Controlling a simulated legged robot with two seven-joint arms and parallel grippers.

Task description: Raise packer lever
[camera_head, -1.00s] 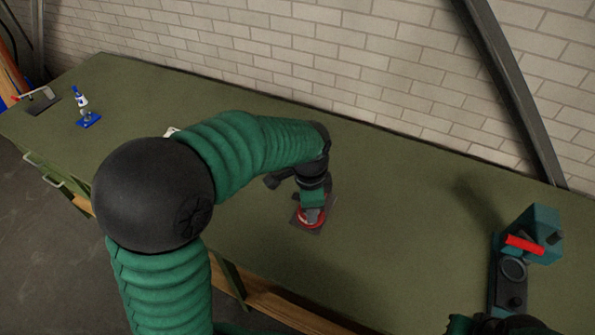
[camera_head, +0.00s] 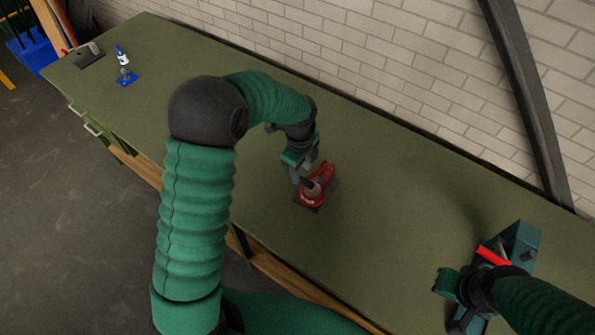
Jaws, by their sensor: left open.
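A small red device (camera_head: 312,192) with a dark centre and a red arm-like part at its back sits on a dark square plate on the green bench. My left gripper (camera_head: 304,174) is open, pointing down just above and beside the device at its left. Whether a finger touches it I cannot tell. A teal device (camera_head: 521,243) with a red handle (camera_head: 494,256) stands on the bench at the right. My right gripper (camera_head: 450,284) is at its near left side and its arm hides much of it. Which device bears the packer lever is not clear.
The green bench (camera_head: 400,225) is clear between the two devices. A blue-based item (camera_head: 126,77) and a dark flat item (camera_head: 88,56) lie at the far left. A brick wall (camera_head: 400,90) and a slanted dark beam (camera_head: 530,110) stand behind.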

